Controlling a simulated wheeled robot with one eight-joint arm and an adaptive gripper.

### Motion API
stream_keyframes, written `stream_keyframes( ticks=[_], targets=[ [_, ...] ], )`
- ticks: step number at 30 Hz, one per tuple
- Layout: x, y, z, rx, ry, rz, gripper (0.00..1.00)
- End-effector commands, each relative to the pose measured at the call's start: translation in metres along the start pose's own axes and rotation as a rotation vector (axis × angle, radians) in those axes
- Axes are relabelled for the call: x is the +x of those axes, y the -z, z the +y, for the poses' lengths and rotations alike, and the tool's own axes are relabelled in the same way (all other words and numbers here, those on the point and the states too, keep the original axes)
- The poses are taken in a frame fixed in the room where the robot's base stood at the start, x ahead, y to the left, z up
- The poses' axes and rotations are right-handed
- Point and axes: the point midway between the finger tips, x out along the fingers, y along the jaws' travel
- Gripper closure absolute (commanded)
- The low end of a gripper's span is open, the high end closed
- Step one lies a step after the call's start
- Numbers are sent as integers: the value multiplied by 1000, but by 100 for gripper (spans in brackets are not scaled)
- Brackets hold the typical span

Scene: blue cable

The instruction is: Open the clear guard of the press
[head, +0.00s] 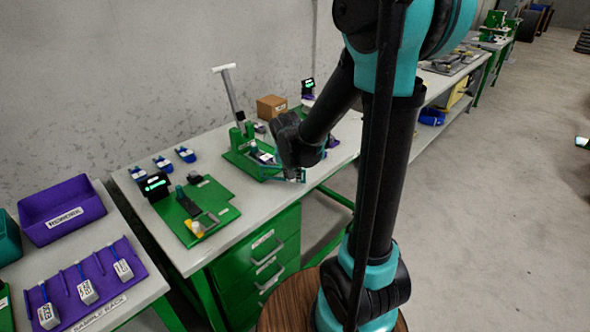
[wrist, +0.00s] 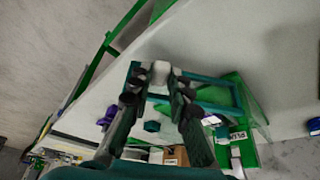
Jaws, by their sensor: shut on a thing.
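The press stands on the bench in the head view, with a green base (head: 241,158) and a tall lever with a pale grip (head: 225,68). Its guard is a see-through panel with a teal frame (wrist: 217,80), seen in the wrist view. My gripper (wrist: 158,80) is shut on the guard's pale handle (wrist: 160,70) at the frame's edge. In the head view my gripper (head: 294,175) is low at the press's front right. My arm hides part of the press there, and the guard's exact angle is hard to tell.
Left of the press, a green board (head: 195,210) carries a small black screen (head: 155,185). Several blue holders (head: 185,154) line the back. A cardboard box (head: 271,106) stands behind the press. A purple bin (head: 62,209) sits on the left bench. Open floor (head: 500,200) lies at right.

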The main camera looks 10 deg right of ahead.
Motion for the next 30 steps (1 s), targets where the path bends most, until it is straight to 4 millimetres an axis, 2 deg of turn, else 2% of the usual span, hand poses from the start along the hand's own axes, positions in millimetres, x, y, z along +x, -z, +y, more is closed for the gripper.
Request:
stream_keyframes(
  ticks=[6, 15, 30],
  targets=[
    [-10, -23, -10, 176, -75, 0, 100],
    [-19, -45, -23, 380, -158, -1, 100],
    [-23, -56, -34, 508, -211, -2, 100]
  ],
)
